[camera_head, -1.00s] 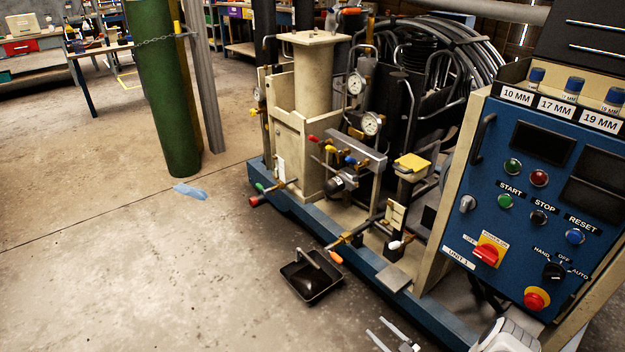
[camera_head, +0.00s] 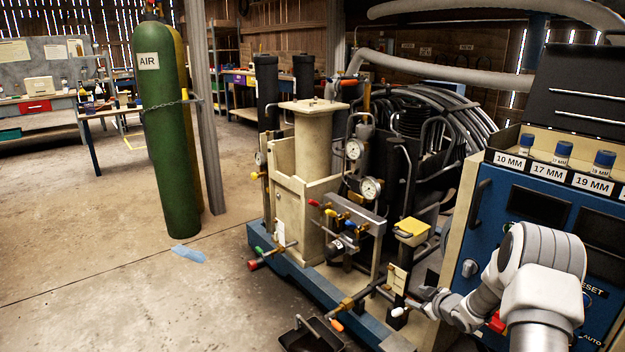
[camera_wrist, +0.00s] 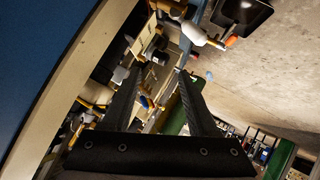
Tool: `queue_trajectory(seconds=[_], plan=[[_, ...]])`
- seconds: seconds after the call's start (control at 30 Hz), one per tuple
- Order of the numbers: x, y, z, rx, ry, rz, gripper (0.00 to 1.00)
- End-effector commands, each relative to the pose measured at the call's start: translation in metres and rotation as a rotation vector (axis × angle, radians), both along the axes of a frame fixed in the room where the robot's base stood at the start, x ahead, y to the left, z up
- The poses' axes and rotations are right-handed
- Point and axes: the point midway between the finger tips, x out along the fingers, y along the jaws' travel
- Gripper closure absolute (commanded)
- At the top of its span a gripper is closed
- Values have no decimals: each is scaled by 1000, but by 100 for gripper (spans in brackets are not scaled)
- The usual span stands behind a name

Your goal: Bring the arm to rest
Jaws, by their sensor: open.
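My arm (camera_head: 535,275) is bent in front of the blue control panel at the right of the head view. It covers much of the panel's lower buttons. My gripper (camera_wrist: 162,74) points toward the compressor's valves and pipes. In the wrist view its two dark fingers stand apart with nothing held between them. In the head view the gripper is small, left of the arm and close to the white-tipped lever (camera_head: 398,311); whether it touches anything there cannot be told.
The compressor (camera_head: 330,210) stands on a blue base, with the control panel (camera_head: 515,205) at its right. A black tray (camera_head: 310,338) lies on the floor in front. A green air cylinder (camera_head: 168,140) stands at the left. The floor at lower left is clear, apart from a blue cloth (camera_head: 188,255).

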Motion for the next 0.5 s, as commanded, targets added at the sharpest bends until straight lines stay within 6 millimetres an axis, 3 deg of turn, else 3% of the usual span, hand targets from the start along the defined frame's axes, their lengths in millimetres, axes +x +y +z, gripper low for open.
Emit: queue_trajectory(seconds=[0.03,0.23,0.5], plan=[[2,1,25,-22,7,-23,41],[-6,3,102,-74,57,-138,41],[-47,18,196,-95,120,-296,41]])
